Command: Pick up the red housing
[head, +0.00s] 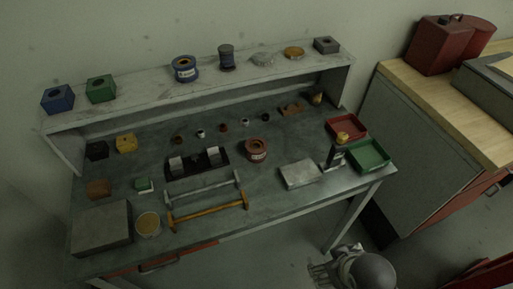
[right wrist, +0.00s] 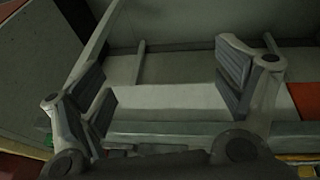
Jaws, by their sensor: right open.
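A red, round, flanged piece with a pale label and a hole in its top (head: 256,150) stands upright on the middle of the workbench; it looks like the red housing. A reddish-brown block (head: 98,188) sits at the bench's left side. My right gripper (head: 320,272) is low in front of the bench's front edge, apart from the red piece. In the right wrist view its two fingers (right wrist: 165,85) are wide apart with nothing between them. The red piece cannot be made out there. My left gripper is not in view.
The workbench (head: 215,210) has a raised back shelf (head: 135,100) with blue, green and grey parts. A metal plate (head: 300,173), red tray (head: 347,125) and green tray (head: 369,157) lie to the right. Silver and yellow bars (head: 208,212) lie near the front.

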